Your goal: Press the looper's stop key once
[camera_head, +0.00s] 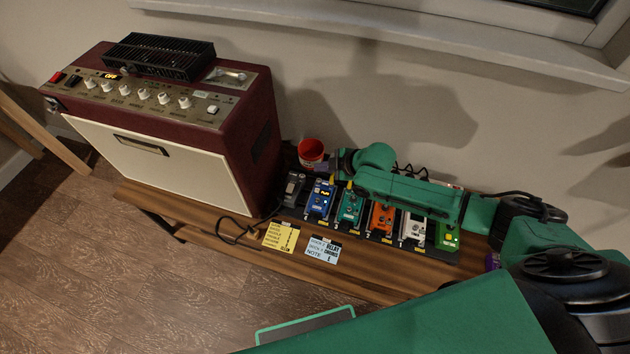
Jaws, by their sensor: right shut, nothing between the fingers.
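A row of pedals stands on a dark board on the wooden bench. It runs from a small dark pedal (293,187) through blue (320,199), teal (350,206), orange (381,217) and white (413,227) to green (448,236). Their lettering is too small to tell which is the looper, and I cannot make out its stop key. My right arm reaches in from the right above the pedals' back edge. My right gripper (334,174) is shut and empty near the back of the blue and teal pedals; its fingertips are hard to make out. My left gripper is out of view.
A dark red amplifier (255,125) with a black box (160,56) on top stands left of the pedals. A red cup (311,151) is close behind them. Yellow (281,237) and blue (324,250) notes lie in front. A cable loops beside the amplifier.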

